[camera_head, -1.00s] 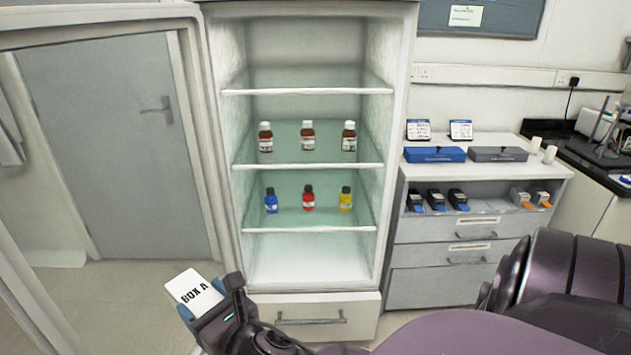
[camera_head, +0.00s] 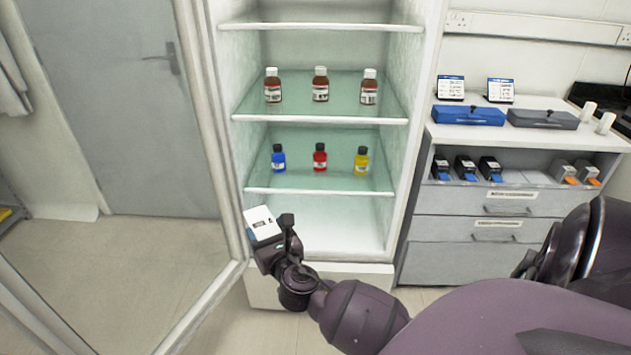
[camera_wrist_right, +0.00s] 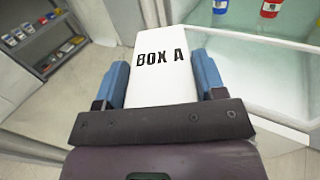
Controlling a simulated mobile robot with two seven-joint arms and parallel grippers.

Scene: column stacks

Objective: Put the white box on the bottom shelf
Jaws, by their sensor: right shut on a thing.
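The white box (camera_head: 262,222) is held in my right gripper (camera_head: 268,236) at the front left of the open cabinet. In the right wrist view the white box (camera_wrist_right: 160,62), marked "BOX A", sits between the two blue fingers of the gripper (camera_wrist_right: 160,85), which are shut on its sides. The bottom shelf (camera_head: 335,232) is the bare white floor of the cabinet, below the glass shelf with coloured bottles. The box is near the cabinet's left front edge; I cannot tell whether it is past it. My left gripper is not in view.
Blue, red and yellow bottles (camera_head: 320,158) stand on the glass shelf (camera_head: 318,191) above the bottom. Brown bottles (camera_head: 320,84) stand one shelf higher. The open cabinet door (camera_head: 218,150) is on the left. A drawer unit (camera_head: 480,225) stands at the right.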

